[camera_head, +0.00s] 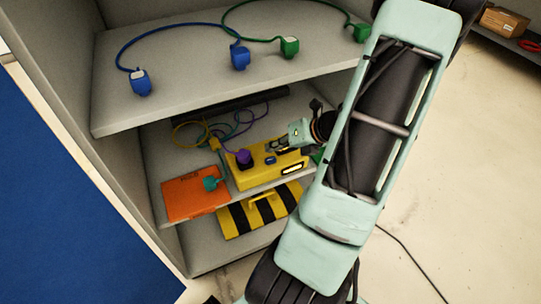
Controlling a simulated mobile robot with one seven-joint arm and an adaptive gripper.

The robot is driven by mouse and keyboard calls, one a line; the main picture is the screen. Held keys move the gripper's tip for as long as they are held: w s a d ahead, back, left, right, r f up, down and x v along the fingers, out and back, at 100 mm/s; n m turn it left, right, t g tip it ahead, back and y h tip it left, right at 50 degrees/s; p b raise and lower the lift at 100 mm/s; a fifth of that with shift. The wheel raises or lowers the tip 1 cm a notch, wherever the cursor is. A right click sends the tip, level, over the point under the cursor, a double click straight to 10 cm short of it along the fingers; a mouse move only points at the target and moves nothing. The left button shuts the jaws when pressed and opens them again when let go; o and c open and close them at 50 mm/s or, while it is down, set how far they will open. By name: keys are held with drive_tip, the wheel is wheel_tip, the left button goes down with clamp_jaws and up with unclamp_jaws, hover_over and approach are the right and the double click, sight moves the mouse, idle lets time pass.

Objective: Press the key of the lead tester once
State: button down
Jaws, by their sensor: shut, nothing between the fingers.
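The lead tester appears to be the yellow box (246,180) on the middle shelf. A small blue key (270,160) shows on its top, and a pale lit window (292,169) is on its front right. A purple plug (244,157) sits at its left end. My gripper (274,149) reaches in from the right, over the back part of the box, and is shut and empty. Its tips are just behind the blue key; I cannot tell whether they touch the box.
An orange box (193,198) with a teal plug (210,183) is left of the yellow box. A black-and-yellow striped case (262,210) stands below. Yellow and purple leads (195,124) lie behind. The upper shelf (180,90) overhangs, carrying blue (140,83) and green plugs (289,47).

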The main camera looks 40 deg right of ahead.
sight(273, 160)
wheel_tip(273, 160, up, 3)
drive_tip(key=shift+r+p, duration=0.15)
drive_tip(key=shift+p, duration=1.1)
